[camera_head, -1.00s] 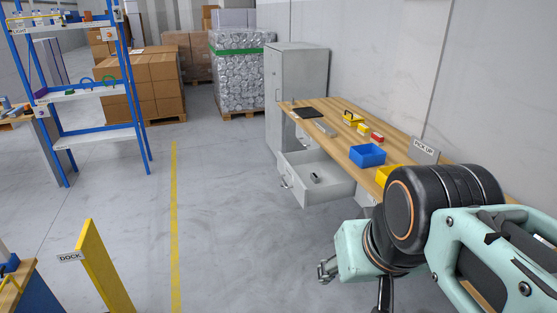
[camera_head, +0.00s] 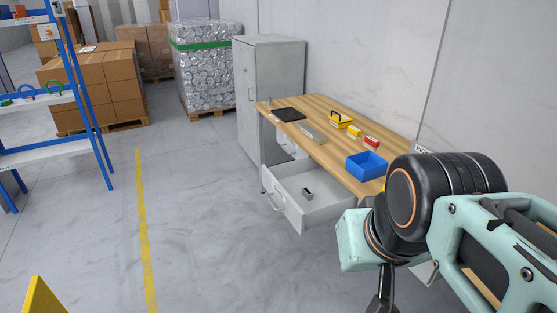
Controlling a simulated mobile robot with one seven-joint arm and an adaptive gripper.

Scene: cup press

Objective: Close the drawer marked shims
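My gripper's fingertips do not show; only a dark part under the arm runs off the bottom edge.
The wooden bench top (camera_head: 325,150) holds a blue bin (camera_head: 366,166), a yellow toolbox (camera_head: 341,120), small red and yellow boxes and a black pad. A grey cabinet (camera_head: 270,95) stands behind the bench. The floor left of the drawer is clear up to the yellow line (camera_head: 145,230).

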